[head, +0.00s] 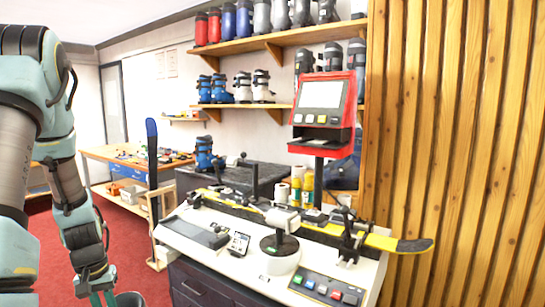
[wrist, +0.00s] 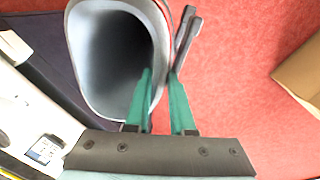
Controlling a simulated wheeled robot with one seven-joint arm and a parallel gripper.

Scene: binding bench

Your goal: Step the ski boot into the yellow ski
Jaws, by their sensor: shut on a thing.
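The ski boot (wrist: 85,50) shows in the wrist view as a grey cuff with a dark, hollow opening. My gripper (wrist: 162,78) has its green fingers shut on the cuff's wall, one finger inside and one outside. In the head view, my gripper (head: 103,298) is at the bottom edge, left of the bench, with only the boot's top rim (head: 130,297) showing. The boot's sole and toe are hidden. The yellow ski (head: 385,242) lies along the bench with a black tip at the right. Dark binding parts stand on it. The boot is apart from the ski.
A blue ski (head: 152,150) stands upright behind. Other boots fill the wall shelves (head: 235,106). Red carpet (head: 125,245) is open left of the bench.

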